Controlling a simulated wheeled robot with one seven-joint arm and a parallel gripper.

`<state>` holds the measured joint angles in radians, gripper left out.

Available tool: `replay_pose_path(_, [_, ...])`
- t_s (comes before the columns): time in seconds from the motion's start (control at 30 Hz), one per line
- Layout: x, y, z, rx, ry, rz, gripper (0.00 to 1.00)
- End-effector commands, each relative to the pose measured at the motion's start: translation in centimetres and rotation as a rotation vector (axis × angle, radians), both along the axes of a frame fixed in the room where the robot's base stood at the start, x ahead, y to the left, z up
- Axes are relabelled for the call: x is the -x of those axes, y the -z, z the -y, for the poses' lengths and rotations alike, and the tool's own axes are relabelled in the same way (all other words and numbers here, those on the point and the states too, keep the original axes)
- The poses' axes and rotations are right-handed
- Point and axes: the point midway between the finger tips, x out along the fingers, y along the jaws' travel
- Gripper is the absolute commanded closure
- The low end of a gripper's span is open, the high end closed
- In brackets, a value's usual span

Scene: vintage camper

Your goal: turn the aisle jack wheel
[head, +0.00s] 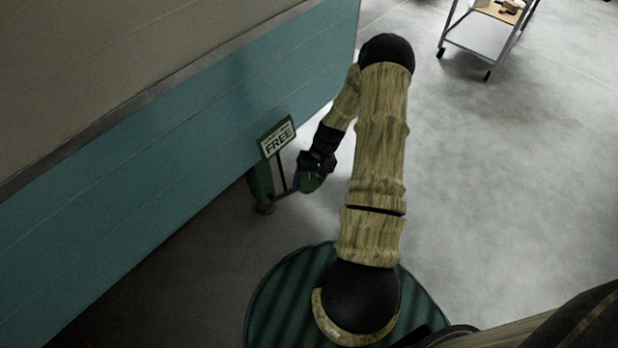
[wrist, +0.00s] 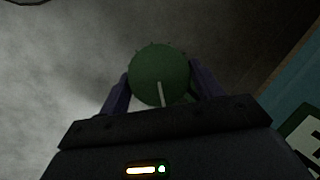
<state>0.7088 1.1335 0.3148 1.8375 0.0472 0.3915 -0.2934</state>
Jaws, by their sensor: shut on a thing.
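The aisle jack (head: 262,188) is a green post standing on the floor against the teal camper side in the head view. A sign reading "FREE" (head: 277,139) is mounted by it. Its green wheel (head: 310,183) is on the side toward my arm. In the wrist view the wheel (wrist: 158,72) is a round green disc with a pale line on its lower part. My gripper (head: 299,184) is at the wheel, and its two dark fingers (wrist: 160,92) are shut on it from both sides. Part of the wheel's lower edge is hidden behind the gripper body.
The teal camper wall (head: 160,160) runs along the left, close to the jack; it also shows at the right of the wrist view (wrist: 296,85). A wheeled cart (head: 484,38) stands at the top right. The grey floor (head: 510,180) on the right is clear.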

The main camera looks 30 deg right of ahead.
Motion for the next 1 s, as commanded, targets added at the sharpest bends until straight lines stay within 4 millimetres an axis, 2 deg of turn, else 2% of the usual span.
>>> replay_pose_path(0.13, [0.0,0.0,0.0,0.001,0.000,0.000,0.58])
replay_pose_path(0.17, [0.0,0.0,0.0,0.001,0.000,0.000,0.31])
replay_pose_path(0.23, [0.0,0.0,0.0,0.001,-0.001,0.000,0.17])
replay_pose_path(0.27, [0.0,0.0,0.0,0.001,-0.001,0.000,0.14])
replay_pose_path(0.53, [0.0,-0.1,0.0,0.001,-0.001,0.001,0.14])
replay_pose_path(0.67, [-0.1,-0.7,0.3,0.002,0.000,0.002,0.14])
replay_pose_path(0.77, [-0.1,-1.9,0.7,0.003,0.000,0.002,0.14])
replay_pose_path(1.0, [-0.1,-6.2,2.3,0.004,0.001,0.003,0.14])
